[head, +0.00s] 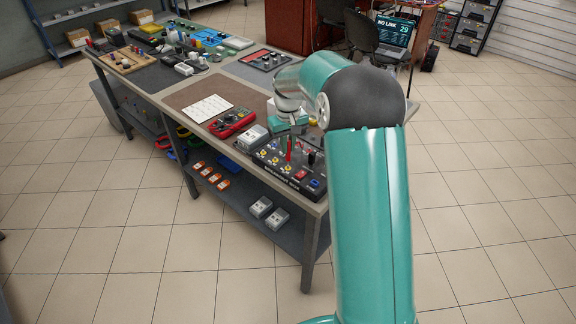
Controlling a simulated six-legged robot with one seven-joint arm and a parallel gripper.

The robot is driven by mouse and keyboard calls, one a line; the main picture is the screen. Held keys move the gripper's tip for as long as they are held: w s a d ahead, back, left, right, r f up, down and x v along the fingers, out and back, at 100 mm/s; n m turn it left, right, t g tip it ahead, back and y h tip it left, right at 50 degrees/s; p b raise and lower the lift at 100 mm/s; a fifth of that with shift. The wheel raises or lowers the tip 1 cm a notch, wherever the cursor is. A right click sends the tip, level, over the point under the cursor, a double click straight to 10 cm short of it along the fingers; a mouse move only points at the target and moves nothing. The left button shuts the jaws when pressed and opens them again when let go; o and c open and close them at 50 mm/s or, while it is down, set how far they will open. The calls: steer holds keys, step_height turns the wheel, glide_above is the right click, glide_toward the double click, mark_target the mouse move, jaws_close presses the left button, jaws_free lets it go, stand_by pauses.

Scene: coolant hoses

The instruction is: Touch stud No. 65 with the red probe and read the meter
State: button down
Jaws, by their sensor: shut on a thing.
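My gripper (289,136) is at the near right end of the workbench, seen from behind and small in the head view. It is shut on the red probe (289,151), which points down over a dark panel box (272,170). Several small yellow studs (263,163) stand on the panel. Stud numbers are too small to read, and I cannot tell whether the probe tip touches a stud. A red meter (232,123) lies on the bench left of the panel; its display is not readable from here.
A white printed sheet (207,108) lies beside the meter, and a grey box (253,137) sits between meter and panel. Other tools and parts fill the far bench. A laptop (394,31) shows "NO LINK" and "29". The tiled floor (130,235) is clear in front.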

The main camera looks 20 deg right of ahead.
steer(key=shift+f, duration=0.4)
stand_by(1.9)
steer(key=shift+r, duration=0.15)
steer(key=shift+r, duration=3.45)
steer(key=shift+s, duration=0.1)
